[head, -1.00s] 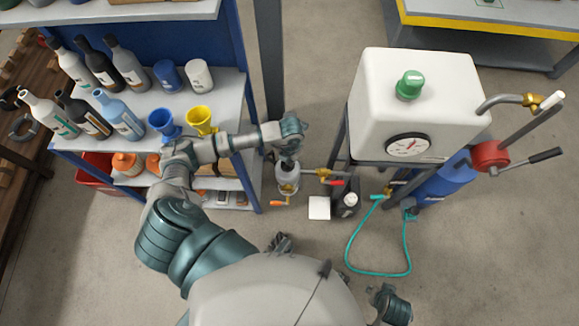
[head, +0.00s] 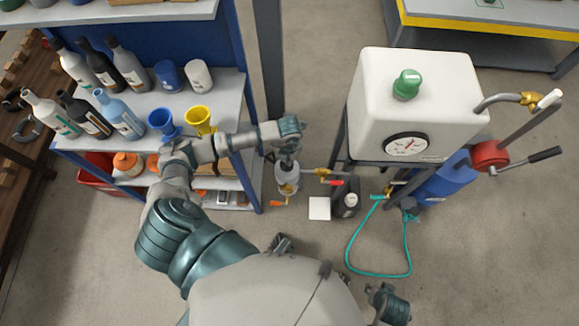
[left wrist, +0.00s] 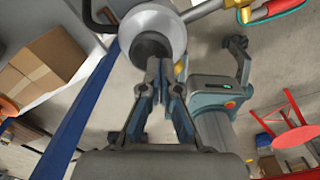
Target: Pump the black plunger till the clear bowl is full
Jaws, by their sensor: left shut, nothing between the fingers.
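My left gripper (head: 288,156) is shut and empty, pointing down over the grey-white filter head. In the left wrist view its fingertips (left wrist: 165,66) are together at the edge of the round black plunger (left wrist: 151,46) on top of the pale head (left wrist: 165,25). I cannot tell whether they touch it. In the head view the clear bowl (head: 287,187) is small, just below the gripper, with a yellowish tint low down. Its fill level is too small to read.
A brass valve with a red handle (head: 336,183) sits right of the bowl. A black jug (head: 347,203) and a white block (head: 319,208) stand nearby. A shelf (head: 225,100) with bottles is close on the left. A white tank (head: 415,90) and a teal hose (head: 350,250) are at right.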

